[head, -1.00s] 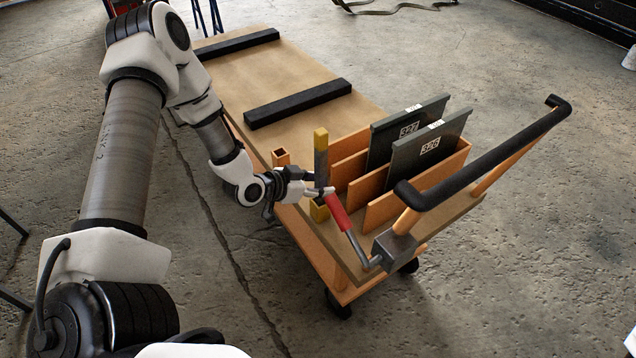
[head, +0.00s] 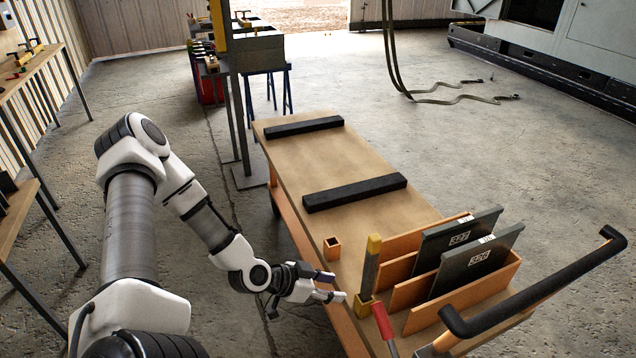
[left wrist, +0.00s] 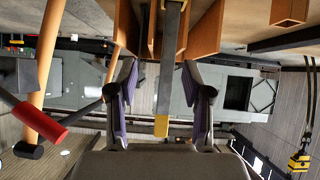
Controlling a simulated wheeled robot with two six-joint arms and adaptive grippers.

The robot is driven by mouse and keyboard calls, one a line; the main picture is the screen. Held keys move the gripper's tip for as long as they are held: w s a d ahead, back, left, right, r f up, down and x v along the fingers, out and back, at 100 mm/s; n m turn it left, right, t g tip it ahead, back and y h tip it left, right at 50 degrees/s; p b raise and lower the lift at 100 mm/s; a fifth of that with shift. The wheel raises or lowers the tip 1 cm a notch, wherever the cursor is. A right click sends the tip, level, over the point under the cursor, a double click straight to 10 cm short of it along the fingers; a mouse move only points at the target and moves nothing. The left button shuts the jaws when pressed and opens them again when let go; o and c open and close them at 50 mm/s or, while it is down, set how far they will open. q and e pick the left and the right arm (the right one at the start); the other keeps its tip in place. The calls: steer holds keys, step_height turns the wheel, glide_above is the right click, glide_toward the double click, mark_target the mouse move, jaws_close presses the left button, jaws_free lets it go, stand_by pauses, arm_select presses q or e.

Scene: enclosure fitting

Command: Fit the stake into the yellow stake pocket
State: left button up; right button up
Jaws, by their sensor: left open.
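The stake (head: 370,268) is a grey bar with a yellow top. It stands upright at the cart's near left corner, its lower end in the yellow stake pocket (head: 363,306). How deep it sits is hard to tell. My left gripper (head: 336,287) is open and empty, just left of the stake and apart from it. In the left wrist view the stake (left wrist: 170,65) shows upside down, beyond and between the spread fingers, its yellow end (left wrist: 162,126) toward the bottom of the picture. My right gripper is not in view.
An empty orange socket (head: 332,249) stands on the cart's left edge. A red-handled lever (head: 382,321) is close to the pocket. Orange dividers with grey panels (head: 470,264) stand right of the stake. The black push handle (head: 545,288) crosses the cart's near end.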

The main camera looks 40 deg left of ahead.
arm_select(q)
steer(key=s+d+f+n+g+y, duration=0.2)
steer(key=s+d+f+g, duration=0.3)
steer(key=s, duration=0.4)
steer(key=s+d+f+n+g+y, duration=0.2)
steer(key=s+d+f+g, duration=0.3)
steer(key=s, duration=0.3)
steer(key=shift+s+d+f+y, duration=0.3)
steer(key=shift+s+d+f, duration=0.05)
steer(key=shift+d+f, duration=0.15)
